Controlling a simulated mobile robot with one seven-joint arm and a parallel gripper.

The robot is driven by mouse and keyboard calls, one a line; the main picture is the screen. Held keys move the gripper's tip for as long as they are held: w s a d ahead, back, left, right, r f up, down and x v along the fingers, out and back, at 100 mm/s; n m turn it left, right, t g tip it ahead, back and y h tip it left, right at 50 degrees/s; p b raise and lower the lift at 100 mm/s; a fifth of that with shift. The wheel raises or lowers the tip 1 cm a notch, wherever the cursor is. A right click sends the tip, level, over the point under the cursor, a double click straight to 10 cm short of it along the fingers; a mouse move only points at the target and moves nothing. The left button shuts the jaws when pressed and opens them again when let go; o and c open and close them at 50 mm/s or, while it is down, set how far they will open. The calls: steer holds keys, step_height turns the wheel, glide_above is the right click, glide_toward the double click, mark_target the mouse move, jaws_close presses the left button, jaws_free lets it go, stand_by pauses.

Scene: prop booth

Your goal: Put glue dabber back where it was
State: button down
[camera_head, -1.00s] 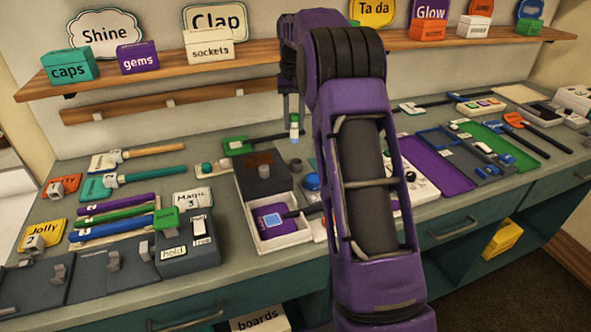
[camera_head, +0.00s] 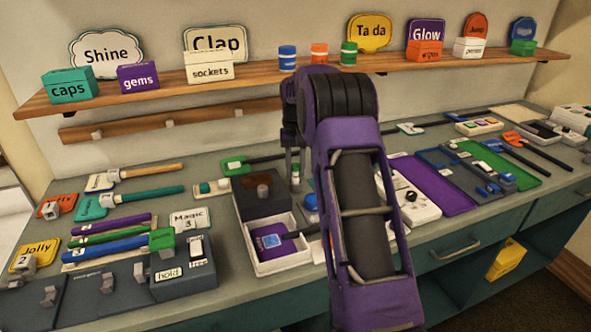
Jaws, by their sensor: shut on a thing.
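My gripper (camera_head: 294,168) points down at the middle of the bench, just right of a dark box with a grey knob. It is shut on a small upright thing with a pale body, which I take to be the glue dabber (camera_head: 295,181). The fingers and the arm hide most of it, and I cannot tell whether its lower end touches the bench. A white holder with a dark green round top (camera_head: 206,187) lies left of the dark box.
Long-handled tools lie left. A wooden shelf (camera_head: 255,86) runs above the bench.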

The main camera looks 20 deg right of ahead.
steer(key=shift+f, duration=0.2)
steer(key=c, duration=0.6)
jaws_free()
steer(key=shift+r, duration=0.15)
step_height(320, 180, up, 12)
steer(key=p, duration=0.1)
steer(key=shift+p, duration=0.35)
steer(key=shift+r, duration=0.1)
